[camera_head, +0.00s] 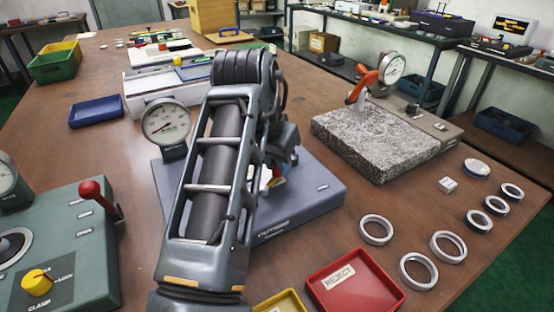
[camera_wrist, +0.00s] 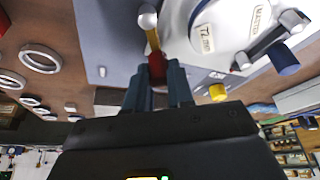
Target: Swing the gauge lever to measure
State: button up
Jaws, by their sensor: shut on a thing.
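In the wrist view my gripper (camera_wrist: 158,78) is shut on the red end of the gauge lever (camera_wrist: 152,40). The lever's yellow rod runs from the red end to a pale round pivot. The gauge station is a blue-grey base (camera_head: 318,195) with a round dial (camera_head: 167,122) in the head view. In the wrist view a white round plate (camera_wrist: 208,14) with a MASTER label sits beside the lever.
Loose metal rings (camera_head: 418,271) lie at the right front, near a red REJECT tray (camera_head: 354,284) and part of a yellow tray (camera_head: 280,303). A granite block (camera_head: 375,138) with another dial stands at the right. A green clamp station (camera_head: 75,255) with a red-knobbed lever is at the left.

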grip_shut()
jog(key=m, duration=0.1)
jog(key=w+a+m, duration=0.1)
jog(key=shift+a+m+g+h+p, duration=0.1)
jog(key=shift+m+g+h+p, duration=0.2)
jog(key=shift+h+p, duration=0.1)
jog(key=shift+w+a+m+g+h, duration=0.25)
jog(key=shift+w+a+m, duration=0.1)
jog(key=shift+m, duration=0.55)
jog(key=shift+w+a+m+g+h, duration=0.15)
jog(key=shift+w+a+m+g, duration=0.15)
jog(key=shift+m, duration=0.6)
jog(key=o, duration=0.8)
grip_release()
jog(key=shift+a+r, duration=0.1)
jog(key=shift+r, duration=0.05)
jog(key=p+v, duration=0.6)
jog(key=v, duration=0.1)
jog(key=shift+a+r, duration=0.2)
jog(key=shift+r, duration=0.05)
